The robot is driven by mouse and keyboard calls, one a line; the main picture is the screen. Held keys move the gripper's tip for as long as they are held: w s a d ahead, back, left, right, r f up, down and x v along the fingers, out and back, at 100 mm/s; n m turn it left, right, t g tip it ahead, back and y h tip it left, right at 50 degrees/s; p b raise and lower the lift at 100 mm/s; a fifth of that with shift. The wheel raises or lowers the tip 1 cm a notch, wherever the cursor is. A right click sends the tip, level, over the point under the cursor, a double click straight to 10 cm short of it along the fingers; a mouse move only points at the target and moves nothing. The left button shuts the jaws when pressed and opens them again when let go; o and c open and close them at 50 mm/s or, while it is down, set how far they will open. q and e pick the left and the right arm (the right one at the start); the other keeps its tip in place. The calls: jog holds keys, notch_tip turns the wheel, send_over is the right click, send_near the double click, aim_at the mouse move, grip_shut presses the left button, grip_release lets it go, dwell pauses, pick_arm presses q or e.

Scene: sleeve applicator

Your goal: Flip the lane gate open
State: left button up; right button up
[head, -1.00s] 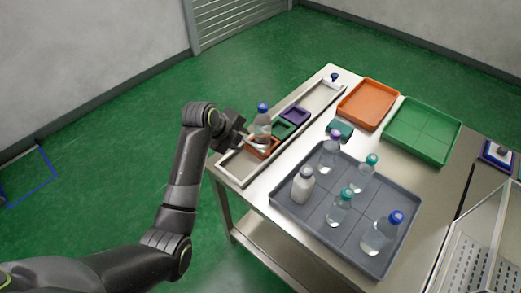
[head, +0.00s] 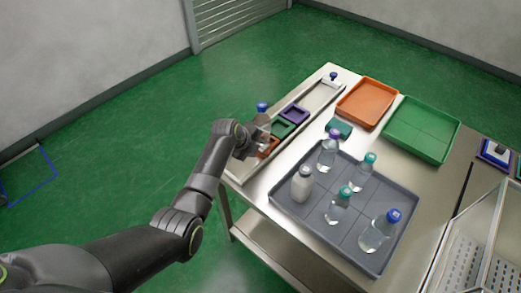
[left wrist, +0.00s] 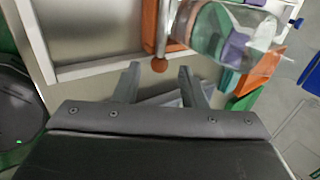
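The metal-framed lane (head: 318,97) runs along the table's left edge. Orange (head: 268,149), green (head: 281,128) and purple (head: 294,114) square frames lie along it, beside a clear bottle with a blue cap (head: 262,107). My left gripper (head: 257,141) is over the lane's near end. My right gripper is out of view.
A grey tray (head: 290,212) with several capped bottles stands right of the lane. Orange (head: 367,103) and green (head: 422,130) trays lie farther back. A small blue-knobbed block (head: 333,76) sits at the lane's far end.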

aim_at(262, 151)
pick_arm(q)
jog(key=shift+b+x, duration=0.6)
jog(key=shift+x, duration=1.95)
jog(key=shift+c, duration=0.4)
grip_shut()
jog(key=shift+f, duration=0.1)
